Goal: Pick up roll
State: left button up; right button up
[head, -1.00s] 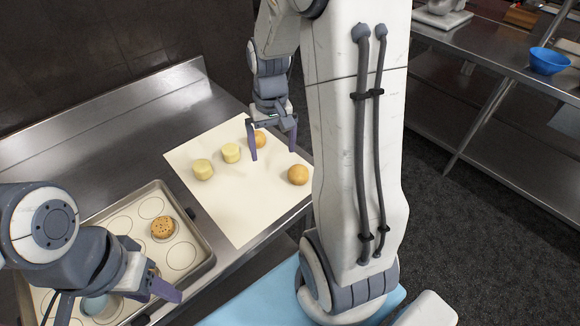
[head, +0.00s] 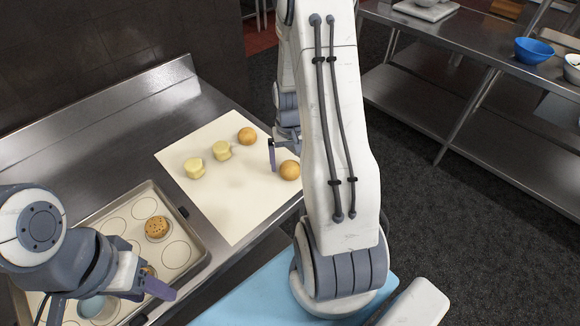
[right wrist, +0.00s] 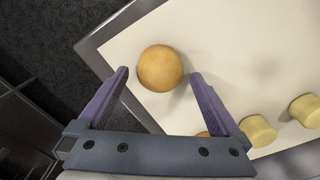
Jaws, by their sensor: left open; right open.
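A round golden-brown roll (head: 289,170) lies on the cream board (head: 235,215) near its right edge. A second similar roll (head: 247,135) lies at the board's far end. My right gripper (head: 282,150) is open and empty above the near roll; one finger shows in the head view, the other is hidden by my arm. In the right wrist view this roll (right wrist: 160,68) shows between the two open fingertips, with gaps on both sides. The second roll is mostly hidden there behind the gripper. My left gripper (head: 150,268) is open over the baking tray (head: 196,262).
Two pale yellow dough pieces (head: 194,168) (head: 222,151) stand on the board left of the rolls. A speckled bun (head: 157,229) sits on the tray. The steel counter (head: 125,135) is bare behind. A blue bowl (head: 533,51) stands on a far shelf at right.

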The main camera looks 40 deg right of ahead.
jog(key=shift+f, duration=0.75)
jog(key=c, duration=1.3)
jog(key=shift+r, duration=0.15)
